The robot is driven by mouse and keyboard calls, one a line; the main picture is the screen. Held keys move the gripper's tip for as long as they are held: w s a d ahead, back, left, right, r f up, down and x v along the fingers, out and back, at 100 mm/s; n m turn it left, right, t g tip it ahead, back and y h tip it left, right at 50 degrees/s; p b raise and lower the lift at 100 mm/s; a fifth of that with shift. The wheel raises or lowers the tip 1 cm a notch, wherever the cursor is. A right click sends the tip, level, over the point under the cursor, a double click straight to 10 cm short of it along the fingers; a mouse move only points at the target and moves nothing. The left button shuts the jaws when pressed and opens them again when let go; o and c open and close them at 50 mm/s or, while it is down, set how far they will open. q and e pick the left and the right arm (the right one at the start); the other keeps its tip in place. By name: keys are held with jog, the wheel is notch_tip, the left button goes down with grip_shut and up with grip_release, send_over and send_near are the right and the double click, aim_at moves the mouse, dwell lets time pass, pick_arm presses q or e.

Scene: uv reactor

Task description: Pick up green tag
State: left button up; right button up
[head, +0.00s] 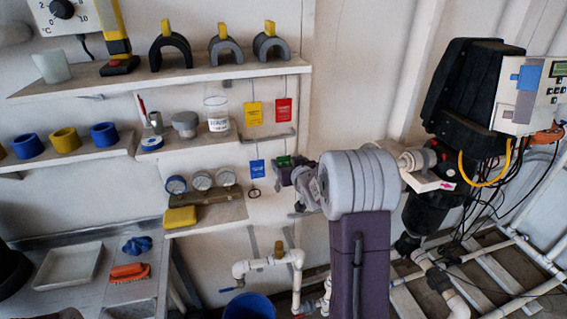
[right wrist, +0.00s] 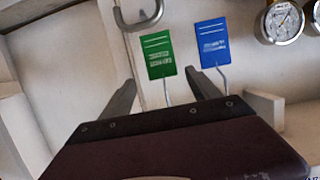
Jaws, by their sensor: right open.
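The green tag (head: 284,160) hangs on the wall under the shelves, just right of the blue tag (head: 257,172). My right gripper (head: 284,174) is at the green tag in the head view and partly covers it. In the right wrist view, the green tag (right wrist: 157,55) shows with white print and a thin wire. My right gripper (right wrist: 160,77) is open, with a finger to either side of the tag's line. The blue tag (right wrist: 212,43) is beside it, near the right fingertip. Nothing is between the pads that I can see gripped. My left gripper is not in view.
A yellow tag (head: 253,113) and a red tag (head: 283,111) hang above. Round gauges (right wrist: 284,21) are near the blue tag. A lower shelf (head: 208,217) and pipes (head: 268,263) are nearby.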

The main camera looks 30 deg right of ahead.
aim_at(284, 158)
jog(key=p+x, duration=0.1)
jog(key=x, duration=0.4)
jog(key=shift+w+a+f, duration=0.1)
jog(key=shift+a+f, duration=0.05)
jog(key=shift+f, duration=0.05)
jog(key=shift+r, duration=0.1)
jog(key=c, duration=1.4)
jog(key=shift+r, duration=0.1)
